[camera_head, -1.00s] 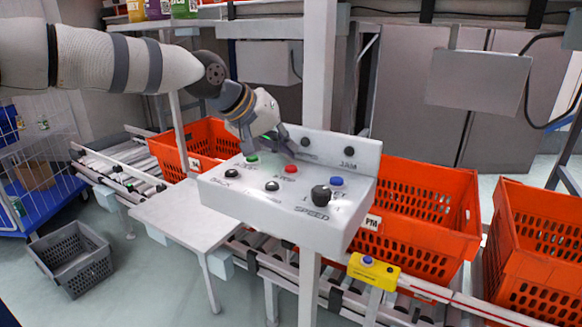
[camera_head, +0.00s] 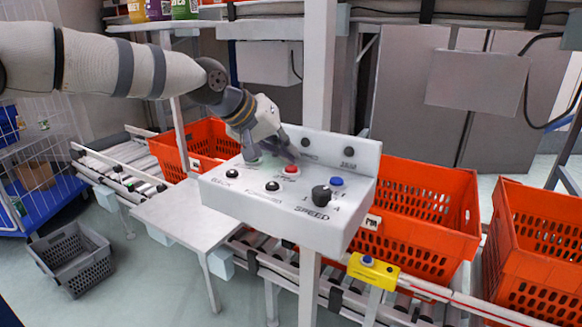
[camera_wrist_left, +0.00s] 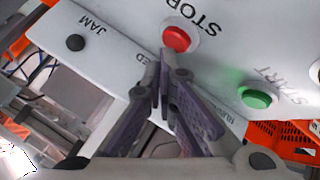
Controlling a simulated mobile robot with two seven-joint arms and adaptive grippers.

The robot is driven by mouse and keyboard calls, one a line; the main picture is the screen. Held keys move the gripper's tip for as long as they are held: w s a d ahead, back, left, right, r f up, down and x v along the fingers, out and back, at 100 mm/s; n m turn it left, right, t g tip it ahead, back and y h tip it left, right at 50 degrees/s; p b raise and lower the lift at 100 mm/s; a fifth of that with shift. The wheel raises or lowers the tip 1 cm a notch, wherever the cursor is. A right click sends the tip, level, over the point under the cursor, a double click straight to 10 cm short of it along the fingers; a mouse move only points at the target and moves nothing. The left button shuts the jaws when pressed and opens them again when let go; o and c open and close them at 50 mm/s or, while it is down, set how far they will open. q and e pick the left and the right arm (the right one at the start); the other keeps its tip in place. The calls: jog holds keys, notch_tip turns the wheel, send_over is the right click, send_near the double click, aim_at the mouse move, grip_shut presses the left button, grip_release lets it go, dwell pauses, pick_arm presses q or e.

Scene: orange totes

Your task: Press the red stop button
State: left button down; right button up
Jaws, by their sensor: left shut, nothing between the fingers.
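The red stop button (camera_head: 291,169) sits on top of the white control box, with "STOP" printed beside it. It also shows in the left wrist view (camera_wrist_left: 177,39), near the top middle. My left gripper (camera_head: 288,158) is shut and empty, its fingers pointing down at the button's far side. In the left wrist view the fingertips (camera_wrist_left: 165,62) are just below the red button; I cannot tell whether they touch it. The green start button (camera_wrist_left: 257,98) is to the right in that view; in the head view the gripper hides it. My right gripper is not in view.
The control box (camera_head: 270,209) also carries a blue button (camera_head: 336,181), a black speed knob (camera_head: 321,194) and black buttons. Its raised back panel stands close behind the gripper. A white post rises behind it. Orange totes (camera_head: 425,246) stand on the conveyor on both sides.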

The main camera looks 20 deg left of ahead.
aim_at(288, 167)
pick_arm(q)
jog(key=shift+f, duration=0.55)
dwell(0.7)
jog(key=shift+r, duration=0.95)
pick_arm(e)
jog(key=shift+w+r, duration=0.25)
pick_arm(q)
jog(key=shift+r, duration=0.1)
notch_tip(288, 167, up, 3)
jog(key=shift+f+p, duration=0.2)
jog(key=shift+p, duration=0.15)
jog(key=shift+r, duration=1.1)
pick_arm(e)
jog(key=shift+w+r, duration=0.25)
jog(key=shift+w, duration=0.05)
